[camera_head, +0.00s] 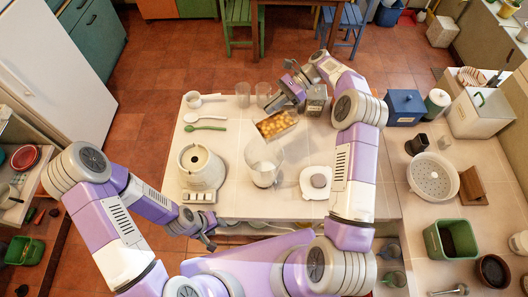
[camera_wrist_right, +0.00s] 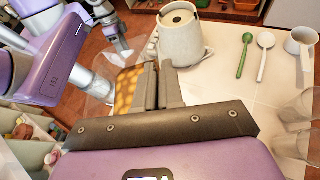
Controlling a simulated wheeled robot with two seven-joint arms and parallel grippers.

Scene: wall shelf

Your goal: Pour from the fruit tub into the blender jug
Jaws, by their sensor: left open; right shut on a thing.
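The fruit tub (camera_head: 276,124), a clear box with yellow-orange pieces, is held at the far side of the blender jug. It looks somewhat tilted, with fruit still inside; it also shows in the right wrist view (camera_wrist_right: 125,92). My right gripper (camera_head: 279,108) is shut on the tub's edge; its fingers (camera_wrist_right: 160,88) partly hide the tub. The clear blender jug (camera_head: 265,172) stands upright on the table, right of the white blender base (camera_head: 199,170). I see no fruit in it. My left gripper (camera_head: 207,234) is open and empty near the table's front left edge.
Several clear glasses (camera_head: 243,94) stand at the back edge. A white scale (camera_head: 309,190) with a grey disc is right of the jug. The front middle is bare.

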